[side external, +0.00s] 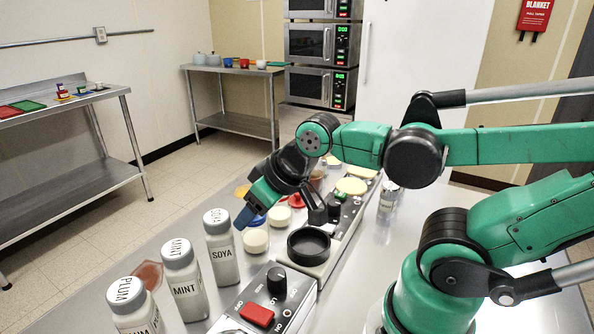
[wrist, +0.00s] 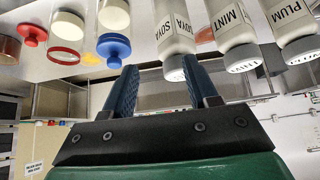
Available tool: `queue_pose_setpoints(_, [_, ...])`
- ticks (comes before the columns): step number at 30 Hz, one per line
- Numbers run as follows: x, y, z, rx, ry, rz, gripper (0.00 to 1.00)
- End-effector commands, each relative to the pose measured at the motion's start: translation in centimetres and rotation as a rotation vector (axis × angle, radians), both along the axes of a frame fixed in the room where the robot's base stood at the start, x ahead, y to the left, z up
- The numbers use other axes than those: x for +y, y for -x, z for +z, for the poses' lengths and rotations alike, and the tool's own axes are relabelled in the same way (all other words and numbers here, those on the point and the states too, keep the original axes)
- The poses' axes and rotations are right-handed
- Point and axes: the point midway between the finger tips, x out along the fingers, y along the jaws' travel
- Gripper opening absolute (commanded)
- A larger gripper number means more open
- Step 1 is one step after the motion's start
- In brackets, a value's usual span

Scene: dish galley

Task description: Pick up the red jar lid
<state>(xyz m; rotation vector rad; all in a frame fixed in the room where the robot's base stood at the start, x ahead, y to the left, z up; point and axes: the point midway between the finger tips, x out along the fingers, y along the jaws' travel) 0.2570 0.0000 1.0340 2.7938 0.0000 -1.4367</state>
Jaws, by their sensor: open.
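A red lid with a small knob (wrist: 33,36) is at the upper left of the wrist view. A red ring-like rim (wrist: 64,57) shows beside it at the end of a pale jar; I cannot tell whether it is a separate lid. In the side view a red piece (side external: 297,200) sits among pale round items, partly hidden behind my wrist. My gripper (side external: 248,213) is open and empty, its blue fingers pointing down toward the counter near the SOYA bottle. In the wrist view my gripper (wrist: 160,68) is to the right of the red lid, apart from it.
SOYA (side external: 222,251), MINT (side external: 187,283) and PLUM (side external: 135,308) bottles stand at the left edge. A blue lid (wrist: 113,48) lies between my fingers and the red ones. A grey control box (side external: 262,306), a black round holder (side external: 309,243) and pale round items (side external: 256,241) crowd the counter.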

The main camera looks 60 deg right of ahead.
Motion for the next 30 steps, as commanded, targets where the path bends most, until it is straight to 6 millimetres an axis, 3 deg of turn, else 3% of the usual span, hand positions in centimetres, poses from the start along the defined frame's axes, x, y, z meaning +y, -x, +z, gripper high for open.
queue_pose_setpoints(3, [0.0,0.0,0.0,0.0,0.0,0.0,0.53])
queue_pose_setpoints(7, [0.0,0.0,0.0,0.0,0.0,0.0,0.87])
queue_pose_setpoints(8, [0.0,0.0,0.0,0.0,0.0,0.0,0.91])
queue_pose_setpoints(20, [-0.8,-0.6,0.4,0.025,-0.004,-0.034,0.91])
queue_pose_setpoints(26, [-4.5,-3.0,1.1,0.138,-0.026,-0.179,0.91])
queue_pose_setpoints(30, [-8.4,-5.1,0.8,0.24,-0.057,-0.31,0.91])
